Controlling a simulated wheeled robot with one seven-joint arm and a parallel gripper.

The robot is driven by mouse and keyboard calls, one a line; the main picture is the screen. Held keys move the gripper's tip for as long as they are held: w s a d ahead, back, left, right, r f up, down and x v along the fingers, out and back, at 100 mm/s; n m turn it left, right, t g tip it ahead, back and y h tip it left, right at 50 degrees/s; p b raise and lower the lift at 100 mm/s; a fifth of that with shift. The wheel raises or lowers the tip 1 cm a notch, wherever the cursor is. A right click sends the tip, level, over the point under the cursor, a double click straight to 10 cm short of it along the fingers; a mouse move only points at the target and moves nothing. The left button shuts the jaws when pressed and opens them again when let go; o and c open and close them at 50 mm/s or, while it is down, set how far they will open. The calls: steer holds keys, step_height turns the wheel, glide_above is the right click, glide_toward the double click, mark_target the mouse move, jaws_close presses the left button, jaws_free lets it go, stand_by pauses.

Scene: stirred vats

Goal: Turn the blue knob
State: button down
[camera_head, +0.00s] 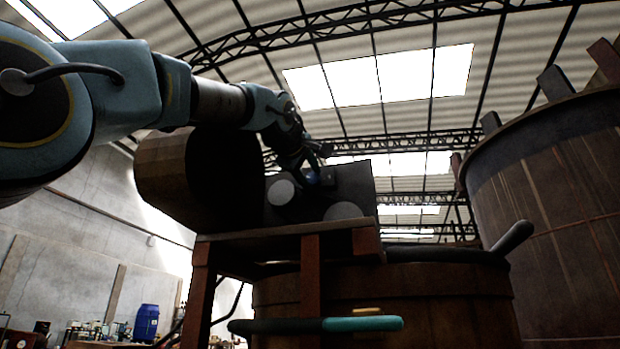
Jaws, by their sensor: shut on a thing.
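The blue knob (312,178) shows as a small blue patch on a dark box-like panel (355,181) that stands on a wooden stand (310,228). My gripper (316,168) comes in from the upper left and is at the knob, shut on it. The dark fingers hide most of the knob, so its turn angle cannot be read. Two grey round discs show on the panel, one left of the knob (280,192) and one below right of it (342,210).
A dark wooden drum (165,180) lies left of the panel. A wooden vat (430,290) stands behind the stand, and a larger vat (550,200) rises at the right. A bar with a teal end (362,324) crosses low in front. A blue barrel (146,322) stands far left.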

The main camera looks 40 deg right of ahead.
stand_by(0.4)
steer(key=shift+c, duration=1.8)
jaws_free()
steer(key=b+v, duration=0.3)
steer(key=v, duration=0.8)
steer(key=shift+f, duration=0.1)
